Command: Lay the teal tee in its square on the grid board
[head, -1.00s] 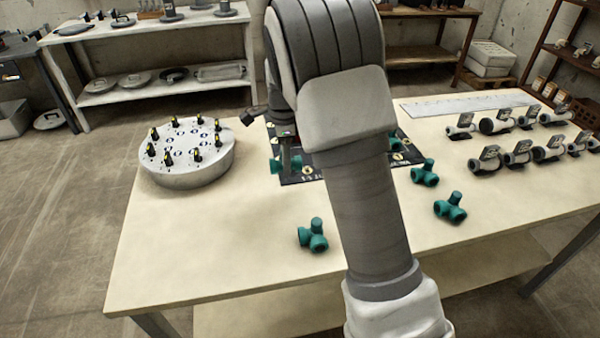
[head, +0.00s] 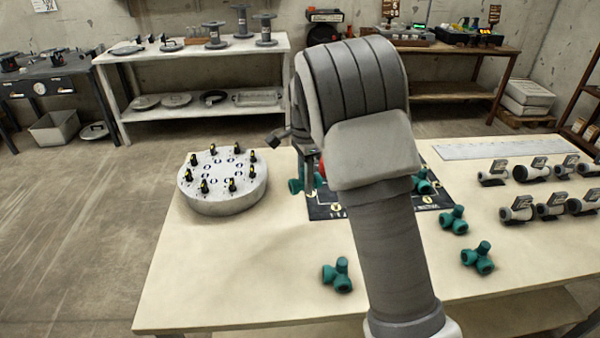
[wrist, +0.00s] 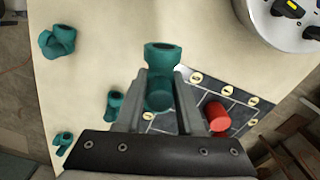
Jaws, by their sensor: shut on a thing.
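My gripper (head: 308,178) is shut on a teal tee (head: 295,185), held at the left edge of the dark grid board (head: 330,211) in the head view. In the wrist view the held tee (wrist: 160,92) sits between the fingers of my gripper (wrist: 160,100), one round end pointing away. The board (wrist: 240,97) shows below and right of it, with pale round marks in its squares. A red cylinder (wrist: 218,116) stands on the board. Another teal tee (head: 423,182) shows at the board's right part. My arm hides much of the board in the head view.
Loose teal tees lie on the table at the front (head: 338,275) and right (head: 453,220) (head: 478,257). A round grey drum with black and yellow pieces (head: 222,190) stands left. The front left table is clear.

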